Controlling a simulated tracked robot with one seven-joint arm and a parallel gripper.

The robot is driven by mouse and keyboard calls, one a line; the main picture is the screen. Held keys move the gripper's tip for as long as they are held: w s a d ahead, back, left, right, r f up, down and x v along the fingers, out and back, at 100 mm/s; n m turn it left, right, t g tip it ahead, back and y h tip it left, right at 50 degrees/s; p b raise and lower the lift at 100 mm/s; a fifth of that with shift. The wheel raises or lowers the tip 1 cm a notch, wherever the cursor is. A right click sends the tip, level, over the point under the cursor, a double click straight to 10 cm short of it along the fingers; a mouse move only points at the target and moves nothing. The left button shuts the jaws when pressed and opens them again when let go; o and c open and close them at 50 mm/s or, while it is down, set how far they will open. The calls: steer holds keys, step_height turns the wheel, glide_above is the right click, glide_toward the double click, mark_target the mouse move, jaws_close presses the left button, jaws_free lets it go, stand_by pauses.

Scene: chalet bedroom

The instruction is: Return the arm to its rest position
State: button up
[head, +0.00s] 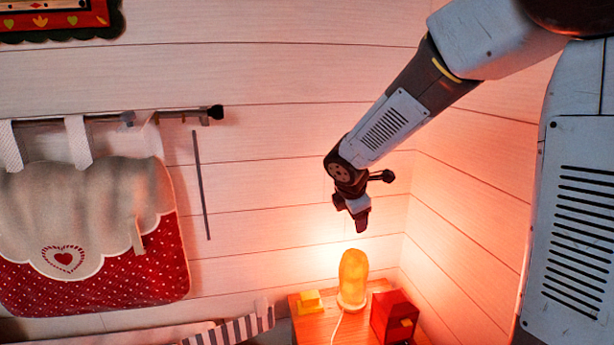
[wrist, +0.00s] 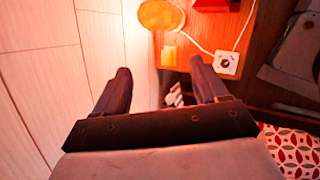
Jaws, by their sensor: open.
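My arm reaches in from the upper right in the head view and bends downward. My gripper (head: 350,214) hangs in the air above the glowing yellow lamp (head: 353,278), apart from it. In the wrist view my gripper (wrist: 160,82) has its two dark fingers spread wide, with nothing held between them. The lamp also shows in the wrist view (wrist: 160,14), beyond the fingers.
A wooden nightstand (head: 312,326) holds the lamp, a small yellow block (head: 311,301) and a red box (head: 394,316). A white socket (wrist: 227,63) with a cord shows in the wrist view. A red hanging textile (head: 95,265) is on the left wall. Plank walls meet in a corner behind.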

steer(key=s+d+r+m, duration=0.85)
steer(key=s+m, duration=0.25)
steer(key=s, duration=0.2)
steer(key=s+d+r+m+y, duration=0.2)
steer(key=s+d+m, duration=0.1)
steer(key=s+m, duration=0.8)
steer(key=shift+s+d, duration=0.15)
steer(key=shift+s, duration=1.65)
